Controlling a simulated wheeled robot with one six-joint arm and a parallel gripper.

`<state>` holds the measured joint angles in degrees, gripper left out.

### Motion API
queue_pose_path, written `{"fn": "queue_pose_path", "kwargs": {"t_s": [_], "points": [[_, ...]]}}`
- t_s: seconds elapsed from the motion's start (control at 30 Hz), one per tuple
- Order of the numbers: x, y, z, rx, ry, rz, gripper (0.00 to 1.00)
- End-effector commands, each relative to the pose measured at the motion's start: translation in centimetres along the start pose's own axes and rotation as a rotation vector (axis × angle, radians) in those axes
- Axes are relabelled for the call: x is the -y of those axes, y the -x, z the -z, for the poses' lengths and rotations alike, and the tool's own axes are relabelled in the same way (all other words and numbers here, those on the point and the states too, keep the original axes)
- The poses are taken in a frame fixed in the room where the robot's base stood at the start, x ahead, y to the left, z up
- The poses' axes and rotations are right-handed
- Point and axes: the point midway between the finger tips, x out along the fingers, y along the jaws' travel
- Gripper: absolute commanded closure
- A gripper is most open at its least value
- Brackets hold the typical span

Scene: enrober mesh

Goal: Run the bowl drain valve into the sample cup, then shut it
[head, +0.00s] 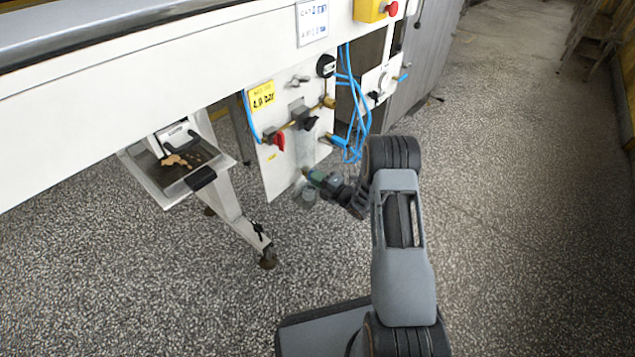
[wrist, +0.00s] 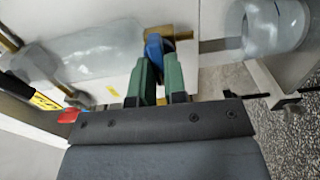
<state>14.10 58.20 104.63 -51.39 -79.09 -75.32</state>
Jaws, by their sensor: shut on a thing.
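My gripper (wrist: 158,68) has its green fingers closed around a blue drain valve handle (wrist: 153,45) in the wrist view. In the head view my gripper (head: 314,177) is at the lower edge of the white panel (head: 283,185), and its fingers hide the handle. The clear bowl (wrist: 100,50) lies left of the handle in the wrist view, on the same panel. I cannot tell whether liquid runs.
The panel carries a red handle (head: 278,141), a black knob (head: 309,123) and a yellow label (head: 262,97). Blue hoses (head: 356,110) hang right of the panel. A tray with brown residue (head: 165,180) is at left.

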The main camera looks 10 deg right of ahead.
Motion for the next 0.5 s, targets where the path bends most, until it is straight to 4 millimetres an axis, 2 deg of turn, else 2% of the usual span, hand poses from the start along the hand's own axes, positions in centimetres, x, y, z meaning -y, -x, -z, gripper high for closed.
{"fn": "queue_pose_path", "kwargs": {"t_s": [0.5], "points": [[0.02, 0.01, -0.05, 0.001, 0.041, 0.001, 1.0]]}}
